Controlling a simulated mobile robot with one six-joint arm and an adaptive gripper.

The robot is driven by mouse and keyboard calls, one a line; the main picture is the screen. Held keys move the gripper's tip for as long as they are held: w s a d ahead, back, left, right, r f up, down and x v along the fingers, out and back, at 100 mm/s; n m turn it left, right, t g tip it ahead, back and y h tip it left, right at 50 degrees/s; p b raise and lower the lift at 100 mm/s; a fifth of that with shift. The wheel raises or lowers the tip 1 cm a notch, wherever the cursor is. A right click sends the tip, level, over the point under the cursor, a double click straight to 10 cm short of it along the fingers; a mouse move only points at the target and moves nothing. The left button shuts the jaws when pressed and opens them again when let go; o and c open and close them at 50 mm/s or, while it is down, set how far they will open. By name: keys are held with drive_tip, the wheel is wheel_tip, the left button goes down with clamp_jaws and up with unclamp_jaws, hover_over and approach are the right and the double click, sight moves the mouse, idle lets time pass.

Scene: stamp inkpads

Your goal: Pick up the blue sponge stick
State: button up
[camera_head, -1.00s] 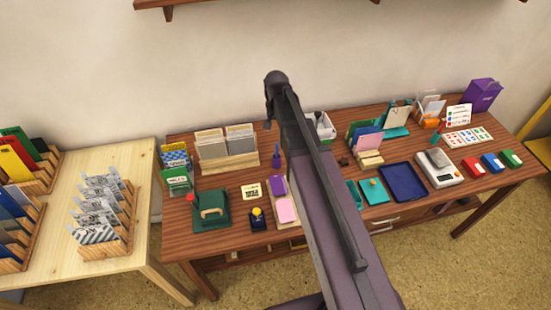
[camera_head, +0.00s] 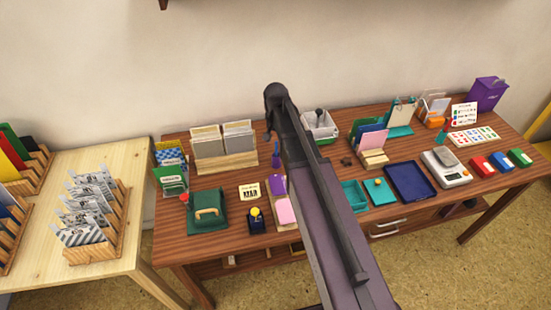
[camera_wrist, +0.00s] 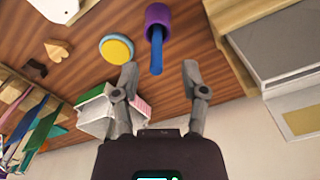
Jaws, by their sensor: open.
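The blue sponge stick (camera_wrist: 157,56) stands in a purple cup-like base (camera_wrist: 158,14) in the wrist view. Its free end points toward my gripper (camera_wrist: 160,68). The jaws are open and empty, with one finger on each side of the stick's end and gaps between. I cannot tell the exact depth between them. In the head view the blue stick (camera_head: 275,148) rises from its purple base (camera_head: 276,161) on the dark wooden table, left of my arm. My gripper's fingers are not clear in the head view; the arm's dark end is above and behind the stick.
A wooden card rack (camera_head: 228,164) stands close left of the stick. A white tub (camera_head: 320,131) is right of my arm. A yellow-topped round object (camera_wrist: 117,49) sits near the base in the wrist view.

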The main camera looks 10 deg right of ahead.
sight(276, 150)
drive_tip(key=shift+f, duration=0.15)
idle(0.3)
drive_tip(key=shift+s+f+b, duration=0.2)
drive_tip(key=shift+f+b, duration=2.3)
drive_tip(key=shift+b, duration=0.1)
clamp_jaws()
